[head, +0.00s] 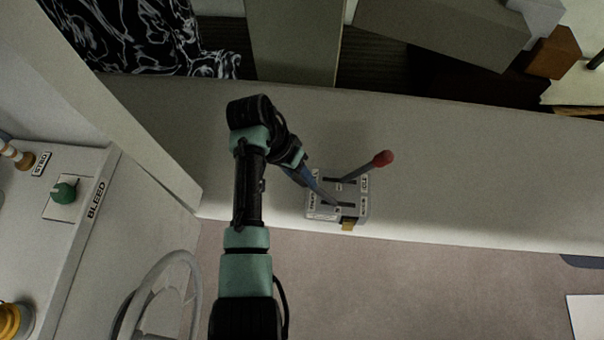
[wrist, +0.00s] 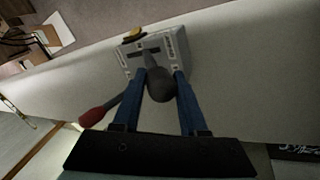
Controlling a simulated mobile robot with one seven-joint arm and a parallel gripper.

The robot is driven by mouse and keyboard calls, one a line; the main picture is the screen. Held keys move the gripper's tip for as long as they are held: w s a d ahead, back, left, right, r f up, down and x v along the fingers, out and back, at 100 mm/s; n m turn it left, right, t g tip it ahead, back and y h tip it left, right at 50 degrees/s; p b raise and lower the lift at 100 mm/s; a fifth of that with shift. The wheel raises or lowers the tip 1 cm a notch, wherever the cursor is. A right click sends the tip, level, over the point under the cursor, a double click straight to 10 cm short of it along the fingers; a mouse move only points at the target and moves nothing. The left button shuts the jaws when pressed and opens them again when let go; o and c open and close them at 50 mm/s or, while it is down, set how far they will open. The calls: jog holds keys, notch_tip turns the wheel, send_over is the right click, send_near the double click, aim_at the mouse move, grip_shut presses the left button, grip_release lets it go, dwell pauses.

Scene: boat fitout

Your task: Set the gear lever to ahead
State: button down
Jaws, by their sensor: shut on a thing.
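The control box (head: 322,211) is a small grey block with two slots and small labels, on the edge of a pale ledge; it also shows in the wrist view (wrist: 179,49). One lever has a dark rounded knob (wrist: 161,86) and stands in the slot nearer the box's yellow tab. My gripper (wrist: 160,76) has its blue fingers shut on this lever, one on each side. In the head view my gripper (head: 322,198) hides most of it. The other lever has a red knob (head: 383,158) and leans to the upper right, free of my fingers. Most labels are too small to read.
A yellow tab (head: 348,224) sits on the box's front side. A panel with a green knob (head: 65,192) marked BLEED stands at the left. A grey wheel (head: 163,296) is at the lower left. The ledge (head: 470,190) right of the box is clear.

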jog(key=shift+a+f, duration=0.2)
jog(key=c, duration=0.5)
grip_release()
jog(key=shift+r, duration=0.25)
jog(key=shift+b+v, duration=0.5)
jog(key=shift+v, duration=3.05)
